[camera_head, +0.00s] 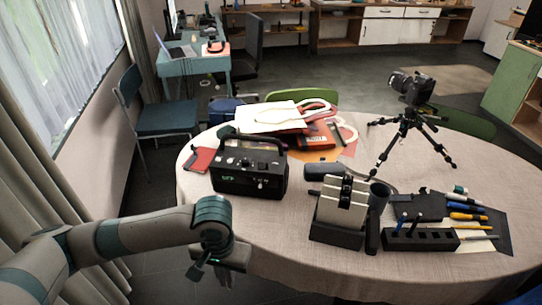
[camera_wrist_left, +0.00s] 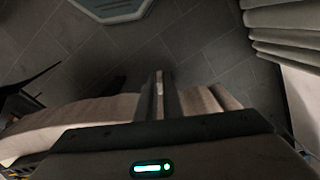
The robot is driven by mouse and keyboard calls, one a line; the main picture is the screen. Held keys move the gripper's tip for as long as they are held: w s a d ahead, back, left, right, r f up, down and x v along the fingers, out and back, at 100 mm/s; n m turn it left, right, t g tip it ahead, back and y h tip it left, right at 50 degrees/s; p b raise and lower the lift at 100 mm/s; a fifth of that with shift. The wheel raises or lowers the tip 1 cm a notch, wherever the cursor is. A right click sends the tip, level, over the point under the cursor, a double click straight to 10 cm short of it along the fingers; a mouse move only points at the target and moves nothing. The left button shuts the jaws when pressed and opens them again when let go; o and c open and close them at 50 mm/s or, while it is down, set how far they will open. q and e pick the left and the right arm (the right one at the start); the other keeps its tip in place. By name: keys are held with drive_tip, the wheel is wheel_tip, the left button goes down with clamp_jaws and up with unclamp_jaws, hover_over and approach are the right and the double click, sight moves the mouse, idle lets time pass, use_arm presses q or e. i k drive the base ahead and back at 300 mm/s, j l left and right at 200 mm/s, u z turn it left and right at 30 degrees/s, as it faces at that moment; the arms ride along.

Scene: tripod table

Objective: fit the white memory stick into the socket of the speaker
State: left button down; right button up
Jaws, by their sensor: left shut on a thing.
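The speaker (camera_head: 250,168) is a black box with a carry handle and a small green mark on its front. It stands upright on the left part of the round table. Its socket is too small to make out. My left gripper (camera_head: 222,272) hangs low at the table's left front edge, in front of the speaker and apart from it. In the left wrist view its fingers are shut on a small, pale, narrow piece (camera_wrist_left: 159,84), which looks like the white memory stick. The stick does not show clearly in the head view. My right gripper is not in view.
The table (camera_head: 290,258) has a pale cloth. A black holder with pale upright pieces (camera_head: 340,208), a pen rack (camera_head: 420,240) and a camera on a tripod (camera_head: 408,125) stand to the right. Bags and papers (camera_head: 270,118) lie behind the speaker. Cloth before the speaker is clear.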

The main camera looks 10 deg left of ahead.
sight(249, 166)
drive_tip(key=i+j+z, duration=0.25)
drive_tip(key=i+j, duration=0.5)
